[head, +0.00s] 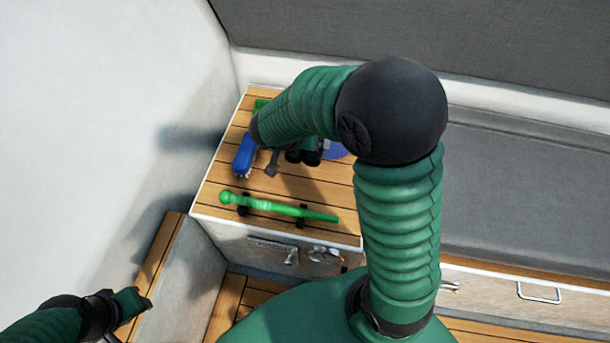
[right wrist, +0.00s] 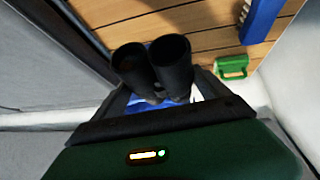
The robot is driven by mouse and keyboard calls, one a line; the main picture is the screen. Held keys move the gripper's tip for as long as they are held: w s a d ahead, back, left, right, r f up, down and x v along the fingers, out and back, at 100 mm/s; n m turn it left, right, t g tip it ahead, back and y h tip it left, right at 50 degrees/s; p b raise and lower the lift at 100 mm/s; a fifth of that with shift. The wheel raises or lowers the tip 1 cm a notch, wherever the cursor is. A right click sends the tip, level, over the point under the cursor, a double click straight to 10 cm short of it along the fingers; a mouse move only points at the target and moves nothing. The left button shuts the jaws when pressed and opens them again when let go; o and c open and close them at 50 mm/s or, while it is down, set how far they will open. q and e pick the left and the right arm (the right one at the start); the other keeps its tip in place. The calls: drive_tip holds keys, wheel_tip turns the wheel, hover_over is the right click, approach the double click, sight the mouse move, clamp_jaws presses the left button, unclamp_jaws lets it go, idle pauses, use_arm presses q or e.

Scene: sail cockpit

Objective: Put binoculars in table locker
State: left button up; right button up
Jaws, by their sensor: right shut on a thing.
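The black binoculars (right wrist: 152,68) sit between the fingers of my right gripper (right wrist: 160,95) in the right wrist view, barrels toward the wooden top. In the head view the binoculars (head: 304,152) show only partly beside my right arm, over the slatted table locker top (head: 215,190); I cannot tell if they touch it. The locker's pale front has metal fittings (head: 290,256); the top looks closed. My left gripper (head: 145,300) is empty at the lower left, by a narrow wooden ledge; its jaw gap is unclear.
A green rod (head: 278,207) lies along the locker top's front. A grey bench (head: 520,190) is right, a pale wall left.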

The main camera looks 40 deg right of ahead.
wheel_tip(320, 180, down, 15)
drive_tip(key=b, duration=0.5)
drive_tip(key=shift+f, duration=0.15)
drive_tip(key=shift+f+b, duration=0.1)
drive_tip(key=shift+b, duration=0.35)
drive_tip(key=o, duration=1.9)
